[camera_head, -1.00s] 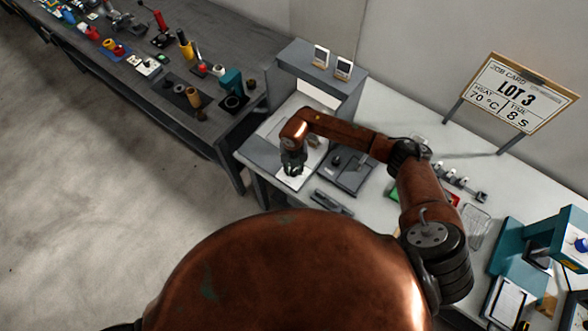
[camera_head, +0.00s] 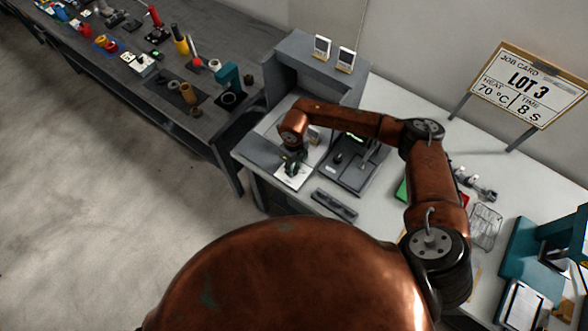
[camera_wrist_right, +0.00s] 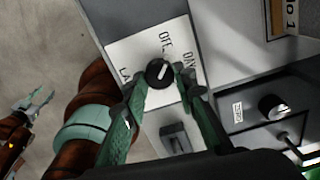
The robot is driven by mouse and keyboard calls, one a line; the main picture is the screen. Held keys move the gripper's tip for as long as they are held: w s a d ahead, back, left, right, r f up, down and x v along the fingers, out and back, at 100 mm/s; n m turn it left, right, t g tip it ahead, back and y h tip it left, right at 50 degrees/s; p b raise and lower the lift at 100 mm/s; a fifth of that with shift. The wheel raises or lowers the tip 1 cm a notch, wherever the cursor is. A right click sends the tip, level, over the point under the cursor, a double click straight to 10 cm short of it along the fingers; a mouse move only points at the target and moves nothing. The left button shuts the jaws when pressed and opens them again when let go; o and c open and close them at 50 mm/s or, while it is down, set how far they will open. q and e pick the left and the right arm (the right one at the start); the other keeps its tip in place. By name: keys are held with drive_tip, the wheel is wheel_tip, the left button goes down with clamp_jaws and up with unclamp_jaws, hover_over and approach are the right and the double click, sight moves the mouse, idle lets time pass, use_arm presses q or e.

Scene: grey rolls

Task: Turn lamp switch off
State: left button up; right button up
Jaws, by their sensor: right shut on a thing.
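My right gripper (camera_wrist_right: 160,82) is shut on the knob, a green finger on either side. In the head view, my right gripper (camera_head: 293,163) is over the white plate (camera_head: 290,180) and hides the knob. My left gripper (camera_wrist_right: 34,103) hangs open and empty at the left of the right wrist view.
A grey box with another black knob (camera_wrist_right: 272,107) is beside the switch plate. In the head view, a grey device (camera_head: 347,180) stands right of the gripper, and a dark grey bar (camera_head: 335,205) lies in front. A job card sign (camera_head: 528,86) stands at the back right.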

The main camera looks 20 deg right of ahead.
sight(294, 169)
use_arm(q)
drive_tip(key=shift+s+f+b, duration=0.3)
drive_tip(key=shift+f+b, duration=0.15)
drive_tip(key=shift+f, duration=0.15)
drive_tip(key=shift+s+f+b, duration=0.25)
drive_tip(key=shift+f+b, duration=0.2)
drive_tip(key=shift+f, duration=0.15)
use_arm(e)
drive_tip(key=shift+w+a+r+n, duration=0.1)
drive_tip(key=shift+w+n, duration=0.05)
drive_tip(key=shift+n, duration=0.55)
drive_tip(key=shift+w+n, duration=0.1)
drive_tip(key=shift+n, duration=0.6)
drive_tip(key=o, duration=0.9)
drive_tip(key=shift+o, duration=1.3)
drive_tip(key=shift+s, duration=0.1)
use_arm(q)
drive_tip(key=shift+a, duration=0.2)
drive_tip(key=shift+d, duration=0.15)
use_arm(e)
wheel_tip(294, 169, up, 12)
